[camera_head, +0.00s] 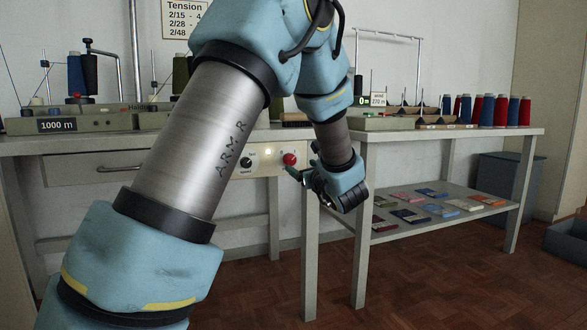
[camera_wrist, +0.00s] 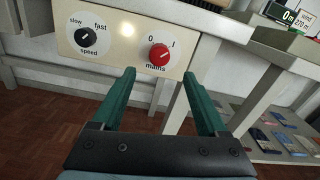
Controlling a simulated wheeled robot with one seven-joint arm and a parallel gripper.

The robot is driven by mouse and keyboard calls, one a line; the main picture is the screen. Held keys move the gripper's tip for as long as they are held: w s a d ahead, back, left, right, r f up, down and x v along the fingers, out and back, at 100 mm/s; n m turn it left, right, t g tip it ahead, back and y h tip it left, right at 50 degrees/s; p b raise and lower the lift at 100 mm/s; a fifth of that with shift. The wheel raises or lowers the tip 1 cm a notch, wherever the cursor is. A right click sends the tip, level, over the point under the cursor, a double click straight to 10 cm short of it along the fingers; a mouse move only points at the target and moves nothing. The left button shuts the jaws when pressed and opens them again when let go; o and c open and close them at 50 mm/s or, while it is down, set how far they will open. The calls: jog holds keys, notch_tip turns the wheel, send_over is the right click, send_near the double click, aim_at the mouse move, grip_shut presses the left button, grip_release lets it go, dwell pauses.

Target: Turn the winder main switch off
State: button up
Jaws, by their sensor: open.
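The main switch is a red round knob (camera_wrist: 159,54) on a white disc marked 0, I and "mains", on a cream panel (camera_wrist: 200,50). A pale mark on the knob seems to point up and right, towards the I. The knob also shows in the head view (camera_head: 289,159), at the right of the panel. My gripper (camera_wrist: 158,75) is open and empty. Its two green fingers point at the panel, with the knob seen between and just beyond the tips, apart from them. In the head view my gripper (camera_head: 291,172) is just in front of and below the knob.
A black speed knob (camera_wrist: 86,36) is left of the switch, with a small pale lamp (camera_wrist: 127,30) between them. Table legs (camera_head: 310,245) stand below and right. A shelf (camera_head: 440,225) with several coloured packets is at the right; yarn cones (camera_head: 487,110) stand on the table.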

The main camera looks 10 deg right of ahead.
aim_at(291, 161)
jog(key=w, duration=0.2)
jog(key=w+b, duration=0.1)
jog(key=w, duration=0.2)
jog(key=w+a, duration=0.1)
jog(key=w, duration=0.1)
jog(key=shift+w, duration=0.3)
grip_shut()
